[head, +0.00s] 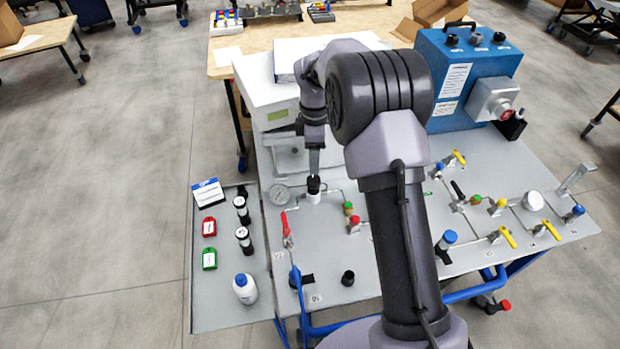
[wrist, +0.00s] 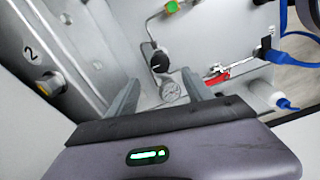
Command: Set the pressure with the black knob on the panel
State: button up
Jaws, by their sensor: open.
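The black knob (head: 314,184) sits on a white body on the grey panel (head: 330,265), left of centre in the head view. A round pressure gauge (head: 280,194) is just left of it. My gripper (head: 314,166) points down over the knob in the head view. In the wrist view my gripper (wrist: 160,92) has its two fingers apart with nothing held between them. The gap between fingertips and knob is hard to judge. The gauge reading is too small to read.
A red-handled valve (head: 287,226) stands close by, and it also shows in the wrist view (wrist: 217,78). A white analyser box (head: 268,95) is behind the knob. Several yellow-handled valves and a blue case (head: 462,75) are to the right. A side tray (head: 215,300) holds tags and a bottle.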

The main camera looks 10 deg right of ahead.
aim_at(314, 179)
notch_tip(314, 179, down, 9)
jog(key=shift+r+b, duration=0.1)
jog(key=shift+b, duration=0.95)
grip_shut()
